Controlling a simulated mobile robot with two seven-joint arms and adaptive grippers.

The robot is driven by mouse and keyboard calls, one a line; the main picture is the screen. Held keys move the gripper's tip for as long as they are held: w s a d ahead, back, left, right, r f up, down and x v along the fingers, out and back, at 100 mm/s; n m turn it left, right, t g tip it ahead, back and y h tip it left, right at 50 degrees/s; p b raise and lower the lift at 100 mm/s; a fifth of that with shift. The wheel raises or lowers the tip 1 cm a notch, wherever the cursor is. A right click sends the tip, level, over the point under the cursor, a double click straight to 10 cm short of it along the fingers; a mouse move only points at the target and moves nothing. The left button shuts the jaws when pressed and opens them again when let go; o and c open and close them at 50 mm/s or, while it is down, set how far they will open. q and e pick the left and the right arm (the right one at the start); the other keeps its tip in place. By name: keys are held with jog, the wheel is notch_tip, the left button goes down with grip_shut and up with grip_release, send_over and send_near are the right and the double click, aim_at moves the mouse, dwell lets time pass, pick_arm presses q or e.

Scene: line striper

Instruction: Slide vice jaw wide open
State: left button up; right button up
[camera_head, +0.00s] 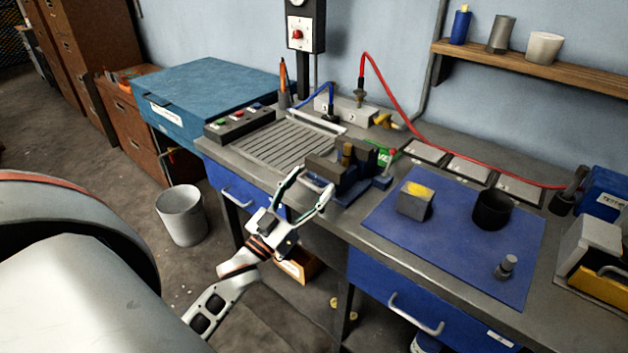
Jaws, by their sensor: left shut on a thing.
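The vice (362,178) is dark blue-grey and stands on the workbench near its front edge, left of the blue mat. Its movable jaw (321,166) is the block on the left side, and a brownish piece (347,153) shows at the middle of the vice. My left gripper (313,180) reaches up from below at the bench's front edge. Its two fingers are set around the near left end of the vice and are shut on the jaw there. The exact contact is small and partly hidden by the fingers. My right gripper is not in view.
A blue mat (378,222) right of the vice carries a grey block (414,204), a black cup (492,209) and a small metal part (506,267). A slotted plate (290,146) lies left. A red hose (405,113) runs behind. A bin (181,216) stands on the floor.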

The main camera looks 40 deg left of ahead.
pick_arm(q)
jog(key=shift+s+d+f, duration=0.1)
jog(key=shift+d, duration=0.05)
jog(key=o, duration=1.3)
jog(key=shift+c, duration=0.2)
jog(key=shift+s, duration=0.2)
jog(key=v, duration=1.2)
